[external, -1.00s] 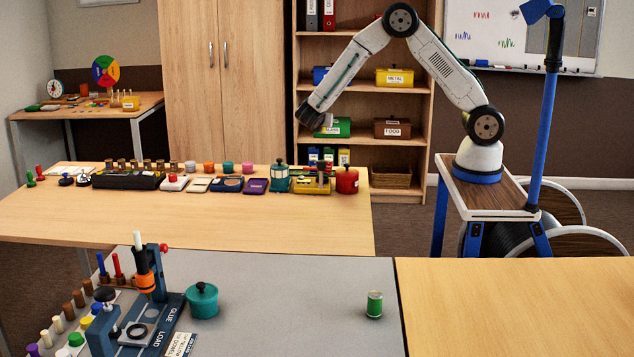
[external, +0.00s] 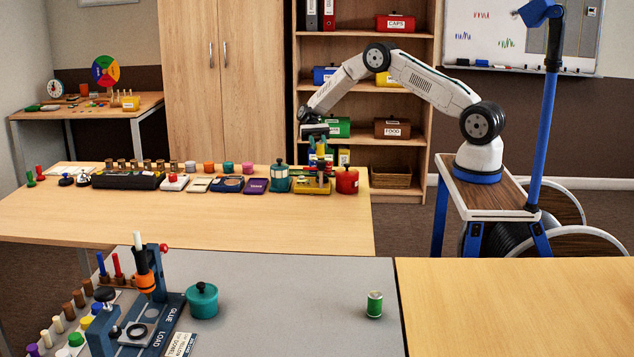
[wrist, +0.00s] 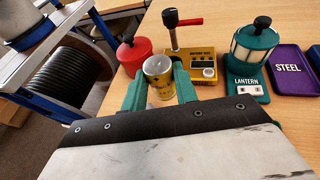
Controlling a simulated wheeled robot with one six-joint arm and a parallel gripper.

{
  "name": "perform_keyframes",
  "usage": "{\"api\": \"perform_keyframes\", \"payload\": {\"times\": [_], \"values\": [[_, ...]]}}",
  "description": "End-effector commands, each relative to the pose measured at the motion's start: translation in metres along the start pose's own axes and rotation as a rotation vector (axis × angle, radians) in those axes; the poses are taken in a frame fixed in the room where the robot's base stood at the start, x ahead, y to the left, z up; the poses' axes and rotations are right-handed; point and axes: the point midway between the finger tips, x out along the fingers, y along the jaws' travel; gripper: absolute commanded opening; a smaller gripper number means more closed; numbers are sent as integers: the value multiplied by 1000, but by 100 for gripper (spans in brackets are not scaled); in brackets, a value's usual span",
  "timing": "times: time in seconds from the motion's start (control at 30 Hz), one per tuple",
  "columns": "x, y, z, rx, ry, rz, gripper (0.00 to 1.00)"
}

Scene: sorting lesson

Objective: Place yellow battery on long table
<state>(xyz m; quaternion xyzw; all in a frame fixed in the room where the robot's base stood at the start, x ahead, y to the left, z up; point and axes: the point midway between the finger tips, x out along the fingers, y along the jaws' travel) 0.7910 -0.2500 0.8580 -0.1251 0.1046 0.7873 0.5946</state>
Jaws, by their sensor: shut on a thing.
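The yellow battery (wrist: 160,82) is a short cylinder with a silver top. In the wrist view my gripper (wrist: 158,73) has its two green fingers shut on the battery's sides. In the external view my gripper (external: 320,146) points down by the yellow tester at the right end of the back wooden table (external: 200,225). The tabletop (wrist: 213,103) also shows in the wrist view. Which table is the long table is not marked.
A red pot (wrist: 133,54) stands left of the battery, and the yellow tester (wrist: 203,68) with its red-handled lever right behind it. A teal lantern (wrist: 250,50) is further right. A green cylinder (external: 374,304) stands on the grey table (external: 290,310). The back table's front half is clear.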

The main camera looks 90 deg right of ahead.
Motion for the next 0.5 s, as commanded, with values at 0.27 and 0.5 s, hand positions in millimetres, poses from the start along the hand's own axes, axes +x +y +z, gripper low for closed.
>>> {"api": "perform_keyframes", "payload": {"times": [0.27, 0.5], "values": [[-40, -87, -8, 196, -18, -614, 0], [-59, -119, -20, 266, -23, -844, 0]]}}
